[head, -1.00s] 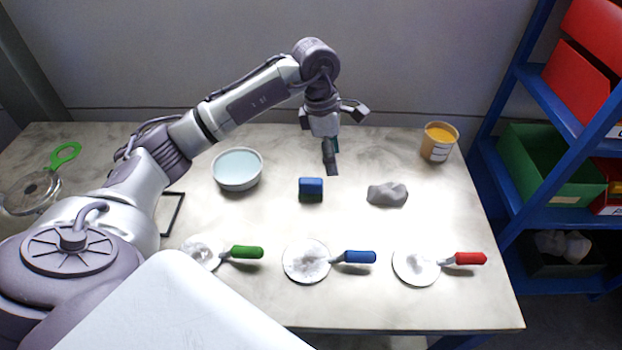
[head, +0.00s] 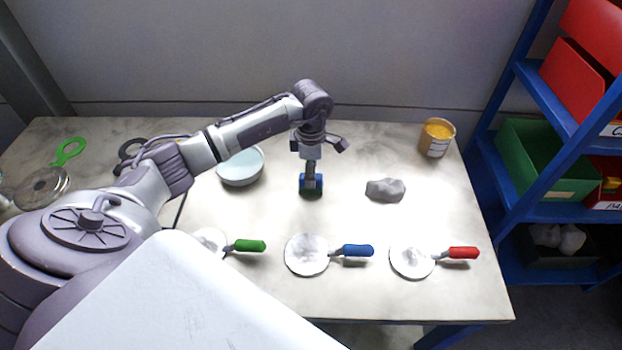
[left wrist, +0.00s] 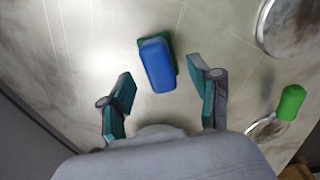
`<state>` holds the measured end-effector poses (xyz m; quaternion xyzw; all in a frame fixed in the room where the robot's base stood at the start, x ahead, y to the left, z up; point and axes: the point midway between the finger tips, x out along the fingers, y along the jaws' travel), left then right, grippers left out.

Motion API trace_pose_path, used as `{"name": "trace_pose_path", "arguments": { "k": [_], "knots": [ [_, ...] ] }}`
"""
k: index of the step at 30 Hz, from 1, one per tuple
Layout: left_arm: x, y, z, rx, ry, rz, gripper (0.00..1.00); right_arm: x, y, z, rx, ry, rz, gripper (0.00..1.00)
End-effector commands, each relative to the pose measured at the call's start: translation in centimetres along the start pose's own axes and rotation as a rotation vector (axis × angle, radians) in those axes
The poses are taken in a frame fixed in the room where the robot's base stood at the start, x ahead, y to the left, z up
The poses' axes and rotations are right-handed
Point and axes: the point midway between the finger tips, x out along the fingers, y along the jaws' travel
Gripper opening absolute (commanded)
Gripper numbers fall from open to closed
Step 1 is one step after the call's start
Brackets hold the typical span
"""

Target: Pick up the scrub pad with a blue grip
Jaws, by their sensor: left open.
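The scrub pad with a blue grip (head: 303,184) lies on the table in the middle of the head view, partly hidden behind my left gripper (head: 312,178). In the left wrist view the pad (left wrist: 158,66) shows whole, with its blue grip up and a green edge under it. My left gripper (left wrist: 164,92) is open and empty there. Its two fingers stand apart, one on each side, and the pad lies just beyond the fingertips, slightly left of the middle between them. No finger visibly touches it. My right gripper is not in view.
A pale bowl (head: 240,168) stands left of the pad and a grey lump (head: 385,189) right of it. Round tools with green (head: 250,246), blue (head: 358,250) and red (head: 463,253) handles lie in front. An orange-filled tub (head: 436,138) stands back right, beside blue shelving (head: 500,180).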

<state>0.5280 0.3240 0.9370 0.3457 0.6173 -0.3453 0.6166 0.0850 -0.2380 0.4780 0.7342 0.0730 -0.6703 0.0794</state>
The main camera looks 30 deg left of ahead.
Motion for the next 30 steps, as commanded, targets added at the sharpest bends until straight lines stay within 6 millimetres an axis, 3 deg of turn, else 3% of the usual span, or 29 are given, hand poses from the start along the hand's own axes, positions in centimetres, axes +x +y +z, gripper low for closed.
{"name": "trace_pose_path", "arguments": {
  "k": [1,6,13,24,30],
  "knots": [
    [0.5,-0.1,0.0,-0.002,0.001,-0.005,0.62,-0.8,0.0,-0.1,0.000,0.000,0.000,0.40],
    [2.2,0.0,0.0,0.000,-0.001,-0.001,0.62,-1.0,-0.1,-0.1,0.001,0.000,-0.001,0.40],
    [2.5,0.1,0.0,0.000,-0.001,0.001,0.62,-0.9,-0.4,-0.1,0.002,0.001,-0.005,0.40],
    [2.4,0.1,0.0,0.000,-0.001,0.001,0.03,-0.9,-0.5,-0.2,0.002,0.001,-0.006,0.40],
    [2.4,0.1,0.0,0.000,-0.001,0.001,0.00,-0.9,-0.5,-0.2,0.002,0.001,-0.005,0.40]
  ]
}}
